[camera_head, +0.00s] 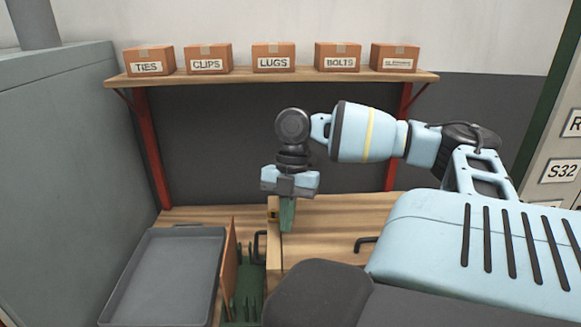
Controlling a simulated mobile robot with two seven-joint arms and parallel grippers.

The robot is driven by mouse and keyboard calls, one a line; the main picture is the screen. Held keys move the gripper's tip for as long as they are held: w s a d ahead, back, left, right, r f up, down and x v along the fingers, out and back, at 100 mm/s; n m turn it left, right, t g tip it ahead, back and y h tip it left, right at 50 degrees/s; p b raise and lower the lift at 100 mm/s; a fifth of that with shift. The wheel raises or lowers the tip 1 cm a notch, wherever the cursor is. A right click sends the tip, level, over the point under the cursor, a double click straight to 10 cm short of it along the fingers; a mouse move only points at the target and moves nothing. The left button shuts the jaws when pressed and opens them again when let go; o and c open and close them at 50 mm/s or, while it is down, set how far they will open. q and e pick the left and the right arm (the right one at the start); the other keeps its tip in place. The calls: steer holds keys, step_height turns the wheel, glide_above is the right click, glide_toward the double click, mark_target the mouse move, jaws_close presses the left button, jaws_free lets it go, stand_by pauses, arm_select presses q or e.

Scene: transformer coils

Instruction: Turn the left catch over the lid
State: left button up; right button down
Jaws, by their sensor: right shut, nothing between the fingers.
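A light wooden board, apparently the lid (335,232), lies flat in the middle of the bench, with a black handle (365,243) on it. A small yellow and dark piece (272,214) shows at its left edge, beside my fingers; it may be the left catch, but it is too small to tell how it is turned. My right gripper (287,229) points straight down at the left end of the lid, shut and empty. I cannot tell whether its tips touch the wood or the catch. My left gripper is not in view.
A grey tray (128,268) lies at the left. A brown upright panel (229,270) and a green rack (243,308) with upright pieces stand beside it. A shelf (270,80) with several labelled cartons is behind. My own body hides the lower right.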

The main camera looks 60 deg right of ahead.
steer(key=v, duration=0.1)
steer(key=b+v, duration=0.1)
steer(key=v, duration=0.1)
steer(key=shift+w+r, duration=0.3)
steer(key=shift+w, duration=0.05)
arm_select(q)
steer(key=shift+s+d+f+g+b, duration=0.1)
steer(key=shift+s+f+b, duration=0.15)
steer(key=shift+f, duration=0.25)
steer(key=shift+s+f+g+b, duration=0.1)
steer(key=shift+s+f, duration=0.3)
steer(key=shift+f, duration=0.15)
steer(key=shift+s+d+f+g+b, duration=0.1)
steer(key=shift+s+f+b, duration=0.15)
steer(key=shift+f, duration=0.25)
arm_select(e)
steer(key=shift+w+v, duration=0.15)
steer(key=shift+v, duration=1.25)
steer(key=shift+w+v, duration=0.2)
steer(key=shift+v, duration=1.2)
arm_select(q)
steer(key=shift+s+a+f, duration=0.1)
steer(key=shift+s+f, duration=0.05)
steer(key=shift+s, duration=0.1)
arm_select(e)
steer(key=shift+f, duration=0.1)
